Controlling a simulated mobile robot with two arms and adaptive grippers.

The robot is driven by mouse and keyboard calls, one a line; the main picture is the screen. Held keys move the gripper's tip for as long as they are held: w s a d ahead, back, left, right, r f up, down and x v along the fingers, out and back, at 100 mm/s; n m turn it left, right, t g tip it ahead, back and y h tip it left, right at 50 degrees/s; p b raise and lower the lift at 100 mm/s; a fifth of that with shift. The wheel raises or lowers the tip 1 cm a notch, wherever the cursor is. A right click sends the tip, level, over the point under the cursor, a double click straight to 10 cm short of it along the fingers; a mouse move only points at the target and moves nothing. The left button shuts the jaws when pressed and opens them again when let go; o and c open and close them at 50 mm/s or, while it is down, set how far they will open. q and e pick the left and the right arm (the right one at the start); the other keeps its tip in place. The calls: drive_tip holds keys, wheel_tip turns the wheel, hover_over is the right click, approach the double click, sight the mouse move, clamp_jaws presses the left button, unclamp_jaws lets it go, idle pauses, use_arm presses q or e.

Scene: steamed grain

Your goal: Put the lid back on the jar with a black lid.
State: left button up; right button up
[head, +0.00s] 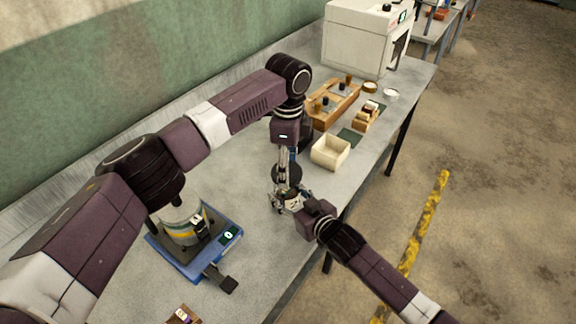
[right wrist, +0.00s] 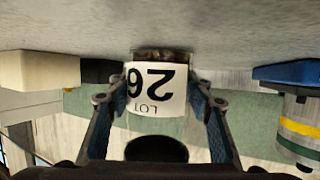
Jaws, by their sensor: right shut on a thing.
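A clear jar with a white "LOT 26" label (right wrist: 152,88) is between the fingers of my right gripper (right wrist: 158,104), which is shut on it. The jar looks upside down in the right wrist view, with grain-like contents at its base. In the head view my right gripper (head: 297,205) is low over the table, and most of the jar is hidden. My left gripper (head: 284,178) points down just above it. A dark round shape (head: 289,174), possibly the black lid, shows at its fingers. I cannot tell whether they grip it or whether it touches the jar.
A blue scale (head: 182,258) bearing a striped canister (head: 181,228) stands on the left. A cream open box (head: 330,152), wooden racks (head: 335,105) and a white machine (head: 362,38) stand farther back. The grey table (head: 256,235) is bare between the scale and my grippers.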

sight(287, 192)
use_arm(q)
drive_tip(key=shift+f, duration=0.8)
drive_tip(key=shift+f, duration=0.6)
drive_tip(key=m, duration=0.5)
drive_tip(key=shift+s, duration=0.1)
drive_tip(key=m, duration=0.7)
drive_tip(key=shift+a, duration=0.1)
drive_tip(key=m, duration=0.5)
drive_tip(key=shift+a, duration=0.1)
drive_tip(key=m, duration=0.5)
drive_tip(key=shift+m, duration=0.4)
drive_tip(key=o, duration=0.8)
drive_tip(key=shift+c, duration=0.2)
